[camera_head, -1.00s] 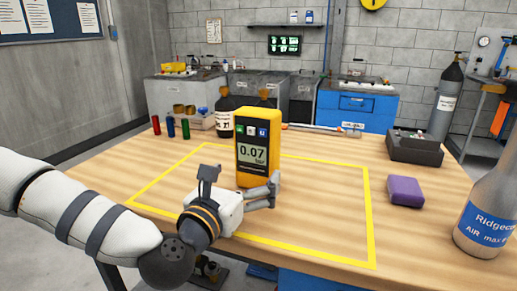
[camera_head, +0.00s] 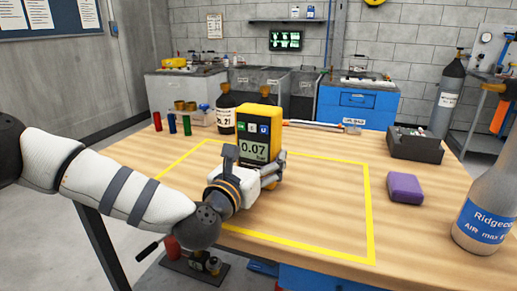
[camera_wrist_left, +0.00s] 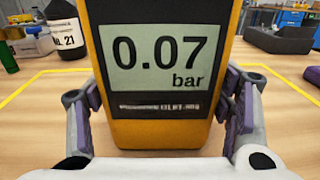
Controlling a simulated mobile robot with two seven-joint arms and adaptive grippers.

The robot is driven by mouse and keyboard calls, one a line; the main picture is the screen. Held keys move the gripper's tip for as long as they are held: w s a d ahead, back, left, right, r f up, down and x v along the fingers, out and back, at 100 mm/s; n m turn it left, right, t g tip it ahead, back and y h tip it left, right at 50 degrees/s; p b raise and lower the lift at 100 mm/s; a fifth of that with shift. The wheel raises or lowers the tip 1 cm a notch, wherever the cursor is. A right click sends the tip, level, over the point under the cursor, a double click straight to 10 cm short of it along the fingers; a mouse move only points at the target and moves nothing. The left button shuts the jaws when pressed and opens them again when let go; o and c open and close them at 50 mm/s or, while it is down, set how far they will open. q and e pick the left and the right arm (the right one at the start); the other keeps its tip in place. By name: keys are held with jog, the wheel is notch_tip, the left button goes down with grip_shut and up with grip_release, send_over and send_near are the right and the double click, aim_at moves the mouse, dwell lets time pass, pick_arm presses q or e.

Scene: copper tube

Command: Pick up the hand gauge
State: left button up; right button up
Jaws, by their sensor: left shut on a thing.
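The hand gauge (camera_head: 261,132) is a yellow box with a dark face and a screen reading 0.07 bar. It stands upright, inside the yellow taped outline on the wooden table. My left gripper (camera_head: 255,172) is shut on its lower part, a finger on each side. In the left wrist view the gauge (camera_wrist_left: 158,90) fills the middle, with the fingers of the gripper (camera_wrist_left: 158,120) against its left and right sides. The lower back of the gauge is hidden. My right gripper is not in view.
A purple block (camera_head: 405,188) and a grey bottle (camera_head: 488,208) stand at the right. A dark box (camera_head: 415,145) is at the back right. Small coloured cylinders (camera_head: 172,123) and a dark bottle (camera_head: 226,115) are at the back left. The taped area's right part is clear.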

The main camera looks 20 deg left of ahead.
pick_arm(q)
jog(key=shift+r, duration=1.55)
jog(key=s+r, duration=0.1)
jog(key=r, duration=0.1)
jog(key=s+r+p, duration=0.1)
jog(key=s+r, duration=0.1)
jog(key=s+r+p, duration=0.1)
jog(key=s+r, duration=0.1)
jog(key=r, duration=0.1)
jog(key=shift+a, duration=0.1)
jog(key=p, duration=0.4)
send_near(255, 118)
notch_tip(255, 118, up, 4)
jog(key=s, duration=0.2)
jog(key=shift+w+f, duration=0.25)
jog(key=shift+f, duration=0.15)
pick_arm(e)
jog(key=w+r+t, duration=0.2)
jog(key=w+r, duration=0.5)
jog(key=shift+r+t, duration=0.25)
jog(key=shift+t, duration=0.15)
